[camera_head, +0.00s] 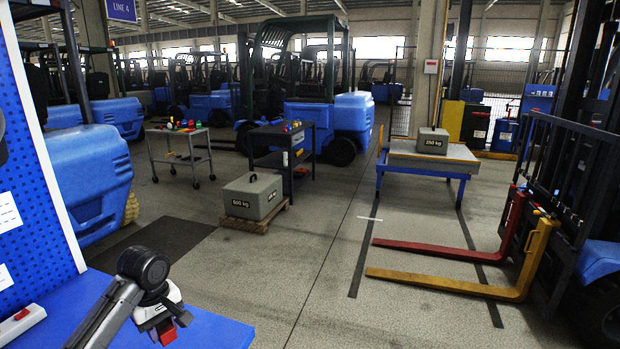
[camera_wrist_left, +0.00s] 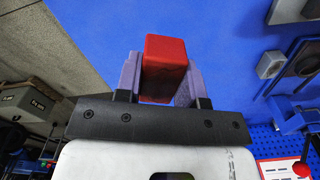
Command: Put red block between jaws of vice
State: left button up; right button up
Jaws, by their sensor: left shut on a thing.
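My left gripper (camera_head: 160,330) is low in the head view, over the blue bench top (camera_head: 222,334). It is shut on the red block (camera_head: 167,332). In the left wrist view the red block (camera_wrist_left: 165,66) sits upright between the two purple-grey fingers (camera_wrist_left: 160,78), with blue surface behind it. No vice shows clearly in the head view. At the right edge of the left wrist view is a blue and dark grey object (camera_wrist_left: 297,62); I cannot tell whether it is the vice. My right gripper is not in view.
A 500 kg weight (camera_head: 252,196), a trolley (camera_head: 180,150) and yellow and red forks (camera_head: 450,285) stand on the floor beyond.

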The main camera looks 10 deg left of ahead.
pick_arm(q)
jog(key=s+d+r+m, duration=0.4)
jog(key=d+r+m, duration=0.2)
jog(key=d, duration=0.5)
jog(key=s+d+f+m, duration=0.4)
jog(key=s+d+m, duration=0.15)
jog(key=s, duration=0.45)
jog(key=s+r+p, duration=0.2)
jog(key=r+p, duration=2.2)
jog(key=r, duration=0.1)
jog(key=s+r+p, duration=0.3)
jog(key=r+p, duration=2)
jog(key=r, duration=0.1)
jog(key=s+f, duration=0.4)
jog(key=f, duration=0.1)
jog(key=shift+d, duration=0.3)
jog(key=shift+f, duration=0.1)
